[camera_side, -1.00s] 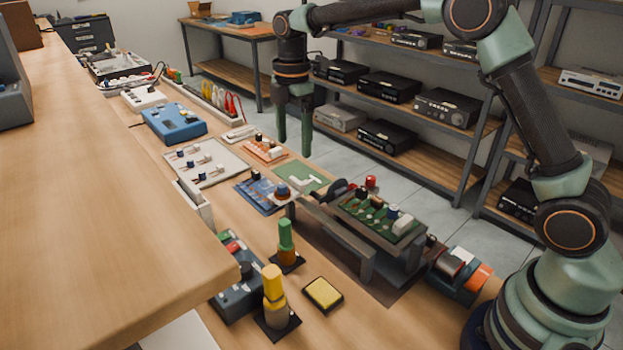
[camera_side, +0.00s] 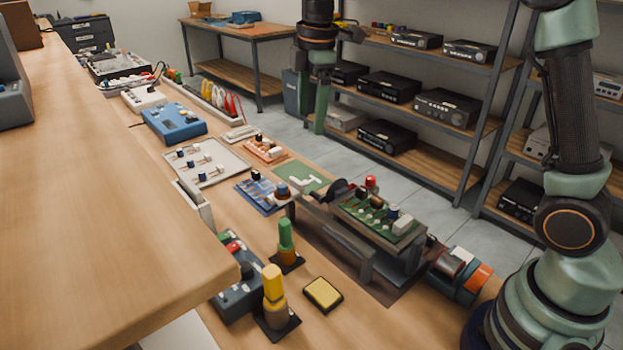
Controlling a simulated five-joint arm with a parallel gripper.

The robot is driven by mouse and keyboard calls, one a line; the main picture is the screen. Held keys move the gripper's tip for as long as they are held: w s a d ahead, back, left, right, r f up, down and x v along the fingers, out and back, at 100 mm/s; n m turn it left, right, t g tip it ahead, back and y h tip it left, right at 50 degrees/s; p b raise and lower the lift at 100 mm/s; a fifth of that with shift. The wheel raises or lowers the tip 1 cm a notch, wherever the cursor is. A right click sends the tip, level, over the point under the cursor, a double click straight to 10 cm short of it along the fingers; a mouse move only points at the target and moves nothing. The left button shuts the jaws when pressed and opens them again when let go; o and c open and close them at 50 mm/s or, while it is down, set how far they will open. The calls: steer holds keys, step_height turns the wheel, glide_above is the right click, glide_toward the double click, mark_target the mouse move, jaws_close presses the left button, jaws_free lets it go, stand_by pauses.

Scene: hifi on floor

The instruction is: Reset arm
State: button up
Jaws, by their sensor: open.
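My gripper (camera_side: 312,108) hangs in the air at the upper middle of the side view, pointing down. Its two green fingers are apart with nothing between them. It is well above and behind the bench, in front of the shelving. My arm rises from its base at the lower right and its upper part leaves the top of the picture. A green circuit board (camera_side: 366,222) sits in a grey holder (camera_side: 345,250) on the bench, below and right of my gripper, not touched by it.
Several small boards, a blue box (camera_side: 173,123), a yellow sponge-like pad (camera_side: 323,293), a green-topped tool (camera_side: 286,240) and a yellow-topped tool (camera_side: 273,290) crowd the bench. Shelving (camera_side: 440,150) with electronic units stands behind. A wooden ledge (camera_side: 90,200) fills the left foreground.

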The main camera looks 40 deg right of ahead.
steer(key=s+d+m+t, duration=0.2)
steer(key=s+m, duration=0.5)
steer(key=s, duration=0.2)
steer(key=s+d+f+m+t, duration=0.1)
steer(key=s+d+m+t, duration=0.1)
steer(key=s+m, duration=0.5)
steer(key=shift+s+f, duration=0.15)
steer(key=shift+s, duration=1)
